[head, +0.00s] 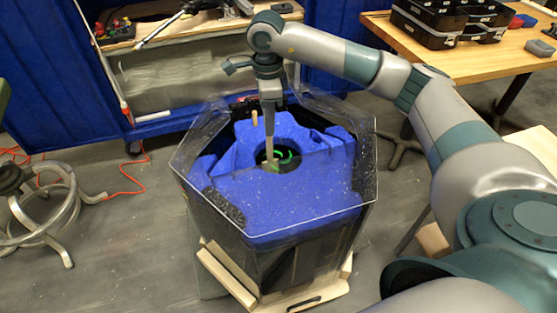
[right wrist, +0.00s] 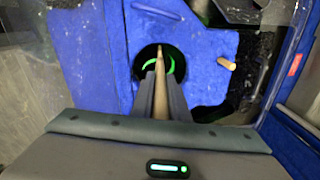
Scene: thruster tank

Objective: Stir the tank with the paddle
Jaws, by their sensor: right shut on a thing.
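The tank (head: 362,200) is a clear-walled, many-sided vessel with a blue block (head: 300,195) inside. A round dark hole with a green ring (head: 289,154) opens in the block; the ring also shows in the right wrist view (right wrist: 147,64). My right gripper (head: 268,125) is over the tank, pointing down. In the right wrist view its two fingers (right wrist: 162,105) are shut on the wooden paddle (right wrist: 160,68). The paddle (head: 269,150) runs down into the hole, and its lower end is hidden. My left gripper is out of view.
A short wooden peg (head: 254,118) stands out of the block near the hole. The tank rests on a wooden base (head: 228,278). A metal stool base (head: 45,215) is at left. A workbench (head: 490,65) with black cases is at right.

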